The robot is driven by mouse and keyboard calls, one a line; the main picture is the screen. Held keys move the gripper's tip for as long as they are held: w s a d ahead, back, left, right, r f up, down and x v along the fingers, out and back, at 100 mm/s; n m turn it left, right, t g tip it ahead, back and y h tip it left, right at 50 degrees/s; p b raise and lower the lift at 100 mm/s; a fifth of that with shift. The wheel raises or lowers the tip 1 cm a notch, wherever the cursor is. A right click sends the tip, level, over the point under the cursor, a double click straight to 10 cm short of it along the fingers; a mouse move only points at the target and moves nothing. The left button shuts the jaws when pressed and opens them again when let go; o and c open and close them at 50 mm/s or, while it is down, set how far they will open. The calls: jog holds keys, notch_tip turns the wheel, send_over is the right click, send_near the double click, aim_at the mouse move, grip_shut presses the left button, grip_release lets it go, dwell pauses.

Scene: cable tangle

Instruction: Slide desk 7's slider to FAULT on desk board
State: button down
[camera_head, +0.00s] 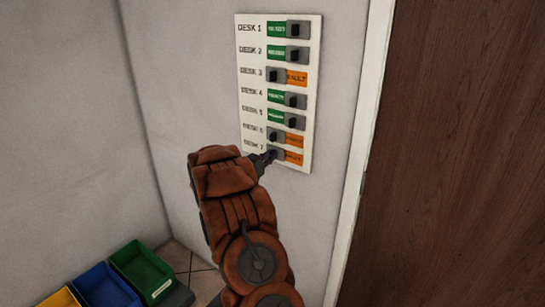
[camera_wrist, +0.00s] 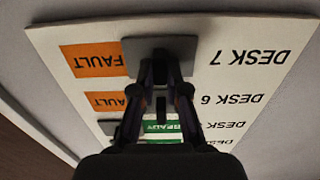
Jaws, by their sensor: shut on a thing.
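The white desk board (camera_head: 255,40) hangs on the wall with a row for each desk. Desk 7's slider (camera_head: 276,153) is a grey plate with a dark knob in the bottom row. It sits at the left of its row, and the orange FAULT label (camera_head: 292,157) shows to its right. My gripper (camera_head: 265,157) reaches it from the lower left. In the wrist view, upside down, my gripper (camera_wrist: 161,75) is shut on the knob of the slider (camera_wrist: 186,48). The orange FAULT label (camera_wrist: 92,60) is uncovered beside it.
Desk 6's slider (camera_head: 275,135) is close above, with orange showing. Desk 3 shows orange too; the other rows show green. A brown door (camera_head: 460,150) with a white frame stands right. Yellow, blue (camera_head: 103,287) and green bins (camera_head: 142,270) sit low left.

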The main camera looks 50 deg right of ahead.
jog(key=shift+w+r, duration=0.1)
jog(key=shift+w, duration=0.1)
jog(key=c, duration=1.2)
grip_release()
jog(key=shift+a, duration=0.1)
jog(key=shift+c, duration=0.2)
jog(key=shift+o, duration=0.4)
jog(key=a, duration=1.2)
jog(key=shift+s, duration=0.25)
jog(key=shift+d, duration=0.1)
